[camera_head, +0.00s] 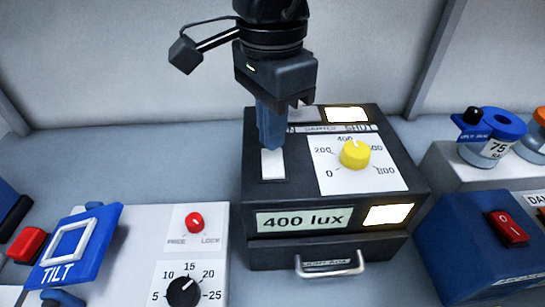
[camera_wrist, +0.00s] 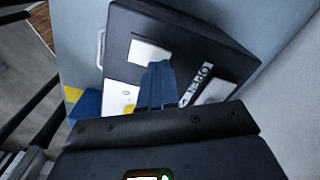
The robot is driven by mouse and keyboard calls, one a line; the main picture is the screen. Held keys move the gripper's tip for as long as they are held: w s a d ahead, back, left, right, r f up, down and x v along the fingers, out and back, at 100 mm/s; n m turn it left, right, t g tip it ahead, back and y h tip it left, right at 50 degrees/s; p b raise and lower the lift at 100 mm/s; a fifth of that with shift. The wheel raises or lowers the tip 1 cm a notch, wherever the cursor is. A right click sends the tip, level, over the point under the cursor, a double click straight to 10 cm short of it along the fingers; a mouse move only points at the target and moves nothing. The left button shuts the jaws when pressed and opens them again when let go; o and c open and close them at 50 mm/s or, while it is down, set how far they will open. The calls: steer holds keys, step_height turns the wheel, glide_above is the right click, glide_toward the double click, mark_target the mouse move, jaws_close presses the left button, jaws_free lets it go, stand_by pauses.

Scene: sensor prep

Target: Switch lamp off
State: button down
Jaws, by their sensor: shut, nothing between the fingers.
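A black lamp box (camera_head: 330,225) stands in the middle of the head view, with a "400 lux" display (camera_head: 303,220) on its front. Its front panel (camera_head: 388,215) and top rear panel (camera_head: 347,114) glow pale yellow. A white rocker switch (camera_head: 272,164) sits on the left of its top. A yellow knob (camera_head: 355,154) stands on a 0 to 800 scale, near 400. My gripper (camera_head: 270,143) is shut and empty, its blue fingers pointing down at the rear end of the switch; I cannot tell whether they touch. In the wrist view the gripper (camera_wrist: 157,66) hides part of the box (camera_wrist: 190,45).
On the left stand a blue TILT frame (camera_head: 70,245), a red knob (camera_head: 194,222) and a black dial (camera_head: 184,290). On the right are a blue box with a red rocker (camera_head: 509,228) and a blue ring-topped weight (camera_head: 495,125). A drawer handle (camera_head: 330,266) sticks out in front.

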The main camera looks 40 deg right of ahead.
mark_target(272, 154)
steer(key=shift+f+b, duration=0.95)
steer(key=shift+b, duration=0.2)
stand_by(1.1)
steer(key=shift+r+p, duration=1.2)
steer(key=shift+r, duration=2.3)
